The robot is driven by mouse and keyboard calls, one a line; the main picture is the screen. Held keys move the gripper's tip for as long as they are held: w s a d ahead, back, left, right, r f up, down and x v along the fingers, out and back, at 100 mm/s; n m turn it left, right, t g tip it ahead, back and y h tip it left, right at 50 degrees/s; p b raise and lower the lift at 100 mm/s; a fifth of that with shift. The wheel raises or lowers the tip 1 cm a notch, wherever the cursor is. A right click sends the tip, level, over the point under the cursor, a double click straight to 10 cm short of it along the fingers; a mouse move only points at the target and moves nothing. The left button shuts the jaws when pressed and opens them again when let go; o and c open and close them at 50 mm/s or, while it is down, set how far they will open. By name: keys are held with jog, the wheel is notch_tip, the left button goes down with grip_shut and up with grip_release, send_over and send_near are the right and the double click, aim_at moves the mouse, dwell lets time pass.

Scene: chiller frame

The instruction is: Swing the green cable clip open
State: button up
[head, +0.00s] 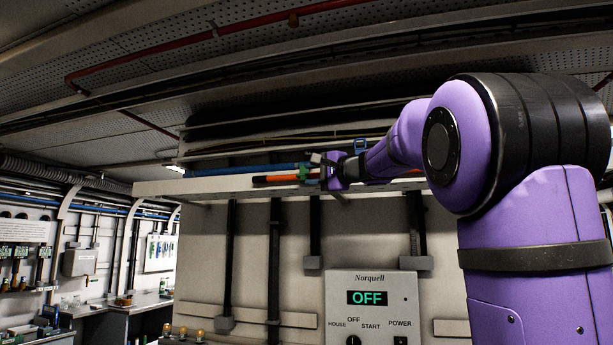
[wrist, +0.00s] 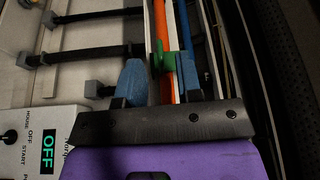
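The green cable clip (head: 304,173) sits on the orange cable (head: 275,178) along the ledge in the head view. In the wrist view the green clip (wrist: 166,62) shows ahead, between the lines of my two blue-padded fingers. My gripper (head: 324,168) is just right of the clip in the head view. In the wrist view my gripper (wrist: 160,78) has its fingers apart, with the left pad clear of the clip and the right one close to it. I cannot tell whether they touch. The clip's latch and hinge are too small to make out.
A blue cable (head: 235,170) runs beside the orange one on the ledge (head: 215,186). A blue clip (head: 360,145) is right of my gripper. Below hang black conduits (head: 274,260) and a control box (head: 372,310) reading OFF. Dark trays and pipes run overhead.

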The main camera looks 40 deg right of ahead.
jog(key=shift+x, duration=1.2)
grip_shut()
